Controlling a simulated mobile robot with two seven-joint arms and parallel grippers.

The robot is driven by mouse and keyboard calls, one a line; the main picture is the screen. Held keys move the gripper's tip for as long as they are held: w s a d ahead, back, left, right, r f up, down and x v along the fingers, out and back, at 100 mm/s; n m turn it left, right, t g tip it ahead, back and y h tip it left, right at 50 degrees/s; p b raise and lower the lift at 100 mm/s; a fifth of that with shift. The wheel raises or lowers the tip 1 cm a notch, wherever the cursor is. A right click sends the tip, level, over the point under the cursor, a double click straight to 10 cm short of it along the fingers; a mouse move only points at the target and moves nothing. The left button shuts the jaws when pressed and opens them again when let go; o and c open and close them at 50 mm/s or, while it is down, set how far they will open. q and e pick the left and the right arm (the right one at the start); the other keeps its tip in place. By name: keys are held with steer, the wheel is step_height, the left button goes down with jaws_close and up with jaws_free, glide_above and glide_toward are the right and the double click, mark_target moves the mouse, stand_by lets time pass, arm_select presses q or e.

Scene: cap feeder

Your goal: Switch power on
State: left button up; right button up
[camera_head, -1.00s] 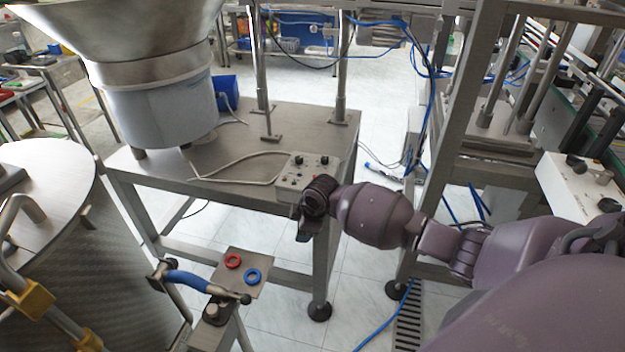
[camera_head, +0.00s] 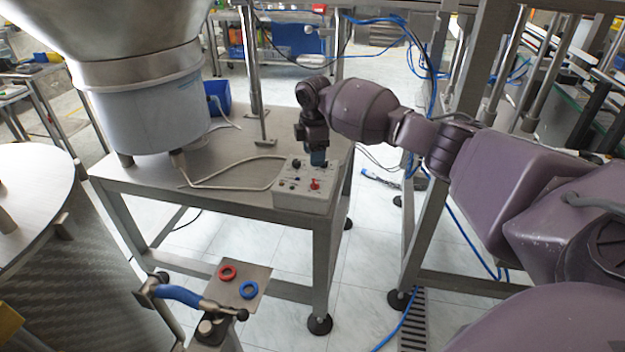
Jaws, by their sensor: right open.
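A white control box (camera_head: 304,194) with black knobs, small switches and a red switch (camera_head: 315,184) stands on the front right corner of the steel table (camera_head: 240,196). My right gripper (camera_head: 318,160) points down just above the back right part of the box's top. Its fingers partly cover a black knob there; I cannot tell whether they touch the box. It holds nothing that I can see. My left gripper is out of view.
A large steel bowl feeder (camera_head: 140,100) stands on the table at the left, with a cable running to the box. Steel frame posts stand at the right.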

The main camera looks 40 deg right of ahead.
mark_target(314, 181)
step_height(314, 181, down, 8)
steer(key=shift+r+b, duration=0.25)
steer(key=shift+b, duration=0.4)
steer(key=shift+f, duration=0.7)
steer(key=c, duration=0.9)
steer(key=shift+r+m+p, duration=0.2)
steer(key=shift+m+p, duration=0.3)
steer(key=shift+m, duration=0.5)
steer(key=m+p, duration=0.1)
steer(key=m, duration=0.1)
steer(key=shift+m, duration=0.3)
steer(key=m+p, duration=0.1)
steer(key=m, duration=0.1)
steer(key=shift+w+m, duration=0.1)
steer(key=shift+m, duration=0.3)
steer(key=shift+m+p, duration=0.5)
steer(key=shift+m, duration=0.3)
steer(key=shift+d+f+m+p, duration=0.1)
steer(key=shift+m+p, duration=0.25)
steer(key=shift+m, duration=0.75)
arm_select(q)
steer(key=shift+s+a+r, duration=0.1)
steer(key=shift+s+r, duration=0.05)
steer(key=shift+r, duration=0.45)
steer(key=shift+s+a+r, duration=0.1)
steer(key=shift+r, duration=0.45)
arm_select(e)
steer(key=shift+m, duration=0.3)
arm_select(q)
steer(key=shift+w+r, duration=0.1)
